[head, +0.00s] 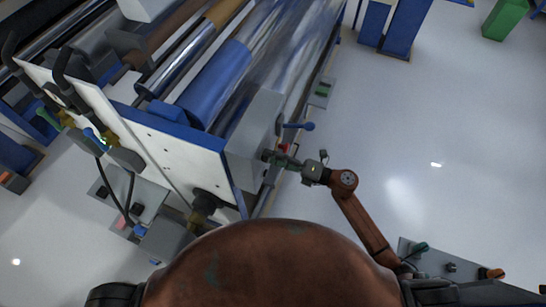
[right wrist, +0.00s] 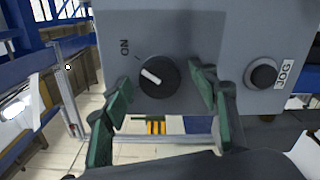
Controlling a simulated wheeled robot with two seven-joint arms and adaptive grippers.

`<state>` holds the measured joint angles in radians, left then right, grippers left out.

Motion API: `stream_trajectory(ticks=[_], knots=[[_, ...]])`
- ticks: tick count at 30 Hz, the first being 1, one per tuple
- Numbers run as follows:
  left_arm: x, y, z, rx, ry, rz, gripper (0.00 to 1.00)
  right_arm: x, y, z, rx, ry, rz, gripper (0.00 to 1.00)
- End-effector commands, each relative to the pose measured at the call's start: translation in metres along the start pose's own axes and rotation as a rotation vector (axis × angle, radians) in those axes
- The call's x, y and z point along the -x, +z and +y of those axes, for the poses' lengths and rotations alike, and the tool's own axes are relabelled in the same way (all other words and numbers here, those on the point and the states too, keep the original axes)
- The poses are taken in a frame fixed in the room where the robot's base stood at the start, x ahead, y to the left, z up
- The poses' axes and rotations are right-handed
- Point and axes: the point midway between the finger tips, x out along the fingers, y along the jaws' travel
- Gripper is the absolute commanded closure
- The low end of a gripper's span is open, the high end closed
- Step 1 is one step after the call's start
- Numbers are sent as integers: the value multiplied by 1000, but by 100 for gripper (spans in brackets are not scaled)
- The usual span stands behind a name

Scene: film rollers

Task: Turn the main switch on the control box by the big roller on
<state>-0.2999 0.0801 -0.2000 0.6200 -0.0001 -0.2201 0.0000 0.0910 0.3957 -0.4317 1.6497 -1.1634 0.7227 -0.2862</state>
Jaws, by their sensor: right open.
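The grey control box (right wrist: 205,30) fills the upper part of the right wrist view. On its face is a round black switch knob (right wrist: 158,77) with a white mark slanting up to the left. The word ON is printed sideways, up and left of the knob. My right gripper (right wrist: 161,90) is open, with one green finger on each side of the knob; I cannot tell whether either touches it. In the head view my right gripper (head: 282,159) is beside the machine's end, where the knob is too small to see. My left gripper is not in view.
A round black button (right wrist: 264,75) labelled JOG is right of the knob. A blue-ended lever (head: 302,126) sticks out near my right gripper. The large shiny roller (head: 290,50) and a blue roller (head: 215,82) lie beyond. The floor (head: 440,120) to the right is mostly clear.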

Motion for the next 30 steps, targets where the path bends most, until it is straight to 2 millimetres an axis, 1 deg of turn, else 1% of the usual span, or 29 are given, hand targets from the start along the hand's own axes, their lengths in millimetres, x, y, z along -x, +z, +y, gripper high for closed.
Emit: stream_trajectory(ticks=[4,7,15,19,23,30], knots=[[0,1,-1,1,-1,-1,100,2,0,0,1,0,0,46],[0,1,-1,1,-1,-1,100,11,0,-1,0,-2,0,46],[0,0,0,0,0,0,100,54,0,-1,0,-3,0,46],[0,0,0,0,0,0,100,68,0,0,0,-2,0,46],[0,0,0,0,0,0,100,75,0,0,-1,0,0,46],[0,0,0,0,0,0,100,75,0,0,0,0,0,46]])
